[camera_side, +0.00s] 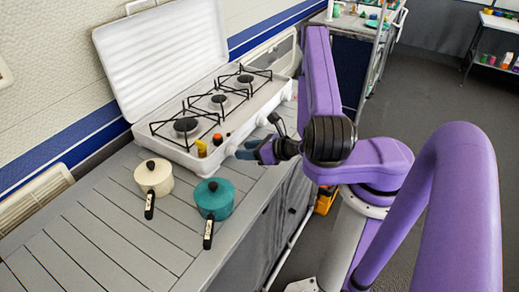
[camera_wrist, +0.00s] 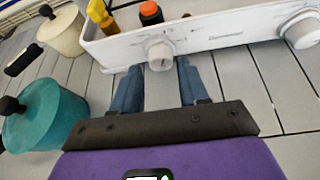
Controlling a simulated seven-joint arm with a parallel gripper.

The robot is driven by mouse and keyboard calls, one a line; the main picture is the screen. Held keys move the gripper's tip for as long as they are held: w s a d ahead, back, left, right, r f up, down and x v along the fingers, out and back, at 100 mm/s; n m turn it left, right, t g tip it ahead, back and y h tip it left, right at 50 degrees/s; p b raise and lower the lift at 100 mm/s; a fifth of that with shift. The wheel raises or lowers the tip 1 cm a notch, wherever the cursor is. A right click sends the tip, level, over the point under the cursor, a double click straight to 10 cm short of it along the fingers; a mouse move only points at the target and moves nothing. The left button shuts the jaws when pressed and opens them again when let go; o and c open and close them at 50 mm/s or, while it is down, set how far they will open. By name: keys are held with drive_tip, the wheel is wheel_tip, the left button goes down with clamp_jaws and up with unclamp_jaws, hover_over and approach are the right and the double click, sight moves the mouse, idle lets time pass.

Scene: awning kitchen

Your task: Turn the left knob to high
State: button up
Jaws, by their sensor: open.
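The white stove (camera_side: 178,153) stands on the grey counter with its lid up. Its left knob (camera_wrist: 160,52) is white and sits on the front panel, straight ahead of my gripper in the wrist view. My gripper (camera_wrist: 159,72) is open, with one blue finger to the left of the knob and one to the right. The fingertips are close to the knob; I cannot tell whether they touch it. In the side view my gripper (camera_side: 254,151) is at the stove's front, and it hides the left knob.
Another white knob (camera_wrist: 303,30) is farther right on the panel. A teal pot (camera_side: 214,198) and a cream pot (camera_side: 153,177) stand left of the gripper. A yellow bottle (camera_side: 201,148) and an orange-topped shaker (camera_side: 217,139) are on the stove's near edge. Counter beyond the pots is clear.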

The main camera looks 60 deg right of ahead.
drive_tip(key=shift+v, duration=2.15)
